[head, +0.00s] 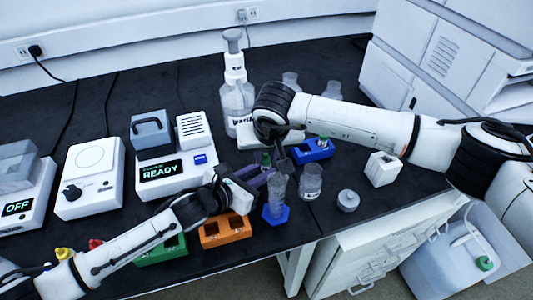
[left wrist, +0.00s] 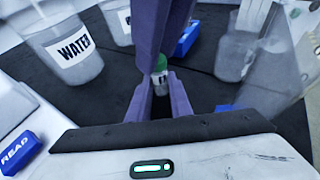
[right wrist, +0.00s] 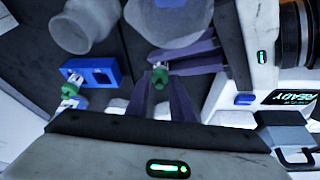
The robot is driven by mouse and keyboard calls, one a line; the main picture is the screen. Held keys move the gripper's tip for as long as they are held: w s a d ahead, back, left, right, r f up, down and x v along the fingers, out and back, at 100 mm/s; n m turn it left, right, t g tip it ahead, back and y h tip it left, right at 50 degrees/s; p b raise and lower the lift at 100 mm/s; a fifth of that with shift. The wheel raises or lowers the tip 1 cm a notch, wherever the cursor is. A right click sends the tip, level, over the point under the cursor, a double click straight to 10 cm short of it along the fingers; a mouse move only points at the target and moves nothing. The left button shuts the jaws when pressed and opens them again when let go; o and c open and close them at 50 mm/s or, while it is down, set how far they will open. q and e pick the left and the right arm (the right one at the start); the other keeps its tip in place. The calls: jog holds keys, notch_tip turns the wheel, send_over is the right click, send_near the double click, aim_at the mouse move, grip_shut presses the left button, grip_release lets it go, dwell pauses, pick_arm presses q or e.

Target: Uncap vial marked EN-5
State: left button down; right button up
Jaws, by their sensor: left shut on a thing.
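A small vial with a green cap (head: 266,158) is held up at the front middle of the bench. My left gripper (left wrist: 160,100) is shut on its body from the left; the vial (left wrist: 160,72) stands between the purple fingertips. My right gripper (right wrist: 160,85) comes in from the right, its fingertips at the green cap (right wrist: 160,74). Whether they are closed on it cannot be told. The mark on the held vial is not readable. A second green-capped vial (right wrist: 72,86) stands in the blue rack (head: 313,150).
Below my grippers are an orange rack (head: 225,231), a green rack (head: 160,250) and a cylinder with a blue base (head: 276,213). A glass beaker (head: 311,182) stands right of them. A device reading READY (head: 160,169) is behind left. A wash bottle (head: 236,98) stands behind.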

aim_at(266, 162)
grip_shut()
jog(key=shift+r, duration=0.25)
dwell(0.3)
jog(key=shift+r, duration=0.95)
jog(key=shift+r, duration=2)
pick_arm(q)
jog(key=c, duration=1.5)
grip_release()
jog(key=shift+c, duration=0.2)
